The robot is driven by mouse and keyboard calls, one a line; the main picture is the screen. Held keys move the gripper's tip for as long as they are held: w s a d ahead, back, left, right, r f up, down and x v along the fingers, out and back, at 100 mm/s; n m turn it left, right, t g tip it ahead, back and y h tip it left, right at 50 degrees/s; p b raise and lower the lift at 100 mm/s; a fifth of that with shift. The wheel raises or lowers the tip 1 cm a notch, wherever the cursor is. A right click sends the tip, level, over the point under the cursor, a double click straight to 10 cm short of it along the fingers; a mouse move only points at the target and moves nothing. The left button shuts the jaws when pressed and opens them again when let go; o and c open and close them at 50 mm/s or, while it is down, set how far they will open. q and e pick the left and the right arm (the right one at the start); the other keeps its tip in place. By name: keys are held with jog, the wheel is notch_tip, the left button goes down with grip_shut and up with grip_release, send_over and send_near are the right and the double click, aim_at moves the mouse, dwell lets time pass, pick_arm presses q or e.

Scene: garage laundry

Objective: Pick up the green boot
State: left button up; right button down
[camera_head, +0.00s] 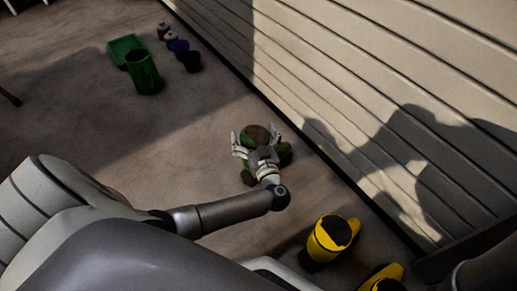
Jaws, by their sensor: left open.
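My right gripper is not in view.
Yellow boots (329,238) stand at the lower right near the wall. The slatted wall (370,90) bounds the right. Floor at left centre is clear.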

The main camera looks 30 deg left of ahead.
pick_arm(q)
jog(key=shift+w+a, duration=0.1)
jog(key=shift+w, duration=0.05)
jog(key=shift+r, duration=0.1)
jog(key=c, duration=2.1)
